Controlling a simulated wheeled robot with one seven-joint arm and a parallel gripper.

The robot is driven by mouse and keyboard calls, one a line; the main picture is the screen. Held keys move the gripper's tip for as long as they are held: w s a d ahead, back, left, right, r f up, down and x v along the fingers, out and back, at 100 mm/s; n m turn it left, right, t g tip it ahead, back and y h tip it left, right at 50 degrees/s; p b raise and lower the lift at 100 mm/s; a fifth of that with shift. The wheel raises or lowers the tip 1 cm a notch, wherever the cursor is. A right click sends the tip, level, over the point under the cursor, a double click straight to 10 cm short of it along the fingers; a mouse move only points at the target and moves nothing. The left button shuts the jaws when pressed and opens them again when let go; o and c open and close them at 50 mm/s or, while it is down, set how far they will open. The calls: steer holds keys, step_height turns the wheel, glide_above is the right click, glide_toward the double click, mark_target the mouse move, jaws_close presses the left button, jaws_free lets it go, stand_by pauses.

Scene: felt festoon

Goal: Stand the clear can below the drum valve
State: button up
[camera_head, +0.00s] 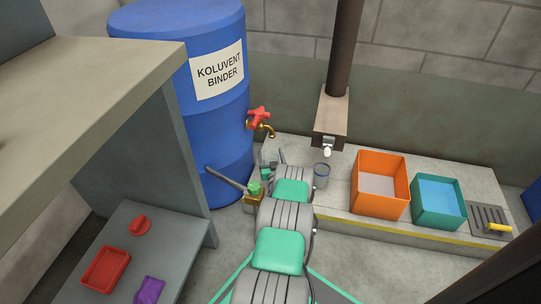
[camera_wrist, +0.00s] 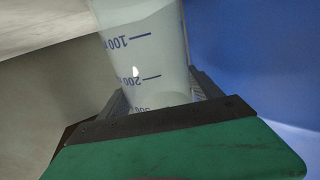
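A translucent can with dark 100 and 200 marks (camera_wrist: 150,50) fills the middle of the wrist view, between the fingers of my gripper (camera_wrist: 160,110). The gripper looks shut on this clear can. In the head view, my gripper (camera_head: 271,162) is low beside the blue drum (camera_head: 180,60), below and slightly right of its valve; my arm hides most of the can there. The drum valve (camera_head: 262,125) has a red handle and a brass spout pointing down right.
A grey bench (camera_head: 80,65) fills the left.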

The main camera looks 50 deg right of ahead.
steer(key=shift+o, duration=0.6)
steer(key=shift+s+a+r, duration=0.15)
steer(key=shift+s+r, duration=0.05)
steer(key=p+v, duration=0.5)
steer(key=v, duration=0.6)
steer(key=shift+s+a, duration=0.15)
steer(key=shift+a, duration=0.05)
